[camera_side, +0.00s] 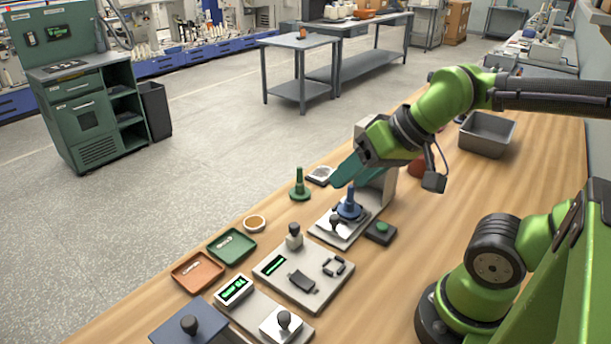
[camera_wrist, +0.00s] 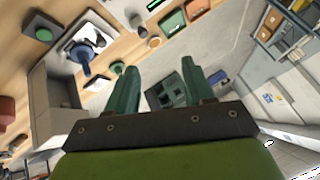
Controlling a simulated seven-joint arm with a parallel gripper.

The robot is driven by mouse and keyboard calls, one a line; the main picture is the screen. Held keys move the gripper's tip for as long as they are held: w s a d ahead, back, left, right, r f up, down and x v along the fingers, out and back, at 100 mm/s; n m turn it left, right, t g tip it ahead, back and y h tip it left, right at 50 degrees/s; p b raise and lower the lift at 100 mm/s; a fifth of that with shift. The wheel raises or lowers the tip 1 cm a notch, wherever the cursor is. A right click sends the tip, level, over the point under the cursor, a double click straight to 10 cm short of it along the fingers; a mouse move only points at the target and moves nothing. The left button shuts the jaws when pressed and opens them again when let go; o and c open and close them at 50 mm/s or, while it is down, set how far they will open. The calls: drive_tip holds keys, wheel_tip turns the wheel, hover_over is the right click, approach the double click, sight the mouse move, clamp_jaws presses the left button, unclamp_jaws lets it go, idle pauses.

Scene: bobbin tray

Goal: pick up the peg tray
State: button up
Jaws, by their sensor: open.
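No tray is clearly marked as the peg tray. An orange tray (camera_side: 182,283) and a green tray (camera_side: 221,257) lie side by side near the table's left edge, each with small pale pieces in it. The wrist view shows the orange tray (camera_wrist: 197,8) and the green tray (camera_wrist: 173,22) at the top. My gripper (camera_side: 345,172) is in the air beside the grey press-like stand, above the table and well behind both trays. In the wrist view its teal fingers (camera_wrist: 162,72) are apart with nothing between them.
A blue spindle (camera_side: 350,208) stands on a fixture close below my gripper. A green spindle (camera_side: 300,187) and a small round dish (camera_side: 255,223) stand nearby. A device panel (camera_side: 303,277) with knobs lies right of the trays. A grey bin (camera_side: 487,133) stands farther back.

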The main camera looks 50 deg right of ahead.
drive_tip(key=shift+o, duration=0.6)
